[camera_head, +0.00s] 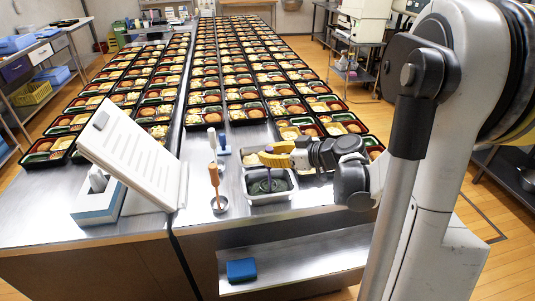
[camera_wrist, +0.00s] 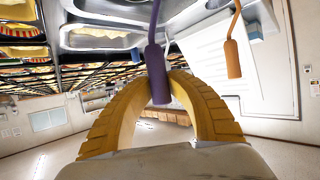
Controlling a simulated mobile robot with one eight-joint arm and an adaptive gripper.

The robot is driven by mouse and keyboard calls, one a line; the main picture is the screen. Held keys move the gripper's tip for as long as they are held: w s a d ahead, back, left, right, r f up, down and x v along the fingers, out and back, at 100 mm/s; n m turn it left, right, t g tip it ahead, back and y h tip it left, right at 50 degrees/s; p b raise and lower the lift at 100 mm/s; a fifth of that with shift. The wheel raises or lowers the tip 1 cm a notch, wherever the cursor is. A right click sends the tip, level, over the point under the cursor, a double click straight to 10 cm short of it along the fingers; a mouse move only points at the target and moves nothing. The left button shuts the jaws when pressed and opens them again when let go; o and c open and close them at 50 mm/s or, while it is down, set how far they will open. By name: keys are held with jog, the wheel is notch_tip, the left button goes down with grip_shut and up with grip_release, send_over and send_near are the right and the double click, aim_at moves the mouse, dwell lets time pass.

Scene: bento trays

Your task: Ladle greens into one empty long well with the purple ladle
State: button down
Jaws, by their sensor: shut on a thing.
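My gripper (camera_head: 268,158), with yellow fingers, is above a tub at the front of the counter. It is shut on the handle of the purple ladle (camera_wrist: 158,78), which hangs down with its shaft over the tub in the head view (camera_head: 268,182). The metal tub (camera_head: 292,196) holds dark greens (camera_head: 263,189). The ladle's bowl is hidden, so I cannot tell whether it holds greens. Bento trays (camera_head: 205,120) stand in long rows behind; the nearest ones at right are partly hidden by my arm. I cannot make out an empty long well.
An orange-handled ladle (camera_head: 214,176) stands left of the tub; it also shows in the wrist view (camera_wrist: 233,58). A blue-based utensil (camera_head: 223,150) and another pale tub (camera_head: 250,154) are behind. A white sloped board (camera_head: 130,150) rises at left. The counter front-left is clear.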

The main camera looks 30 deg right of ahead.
notch_tip(320, 180, up, 9)
jog(key=p, duration=0.7)
jog(key=shift+r, duration=0.1)
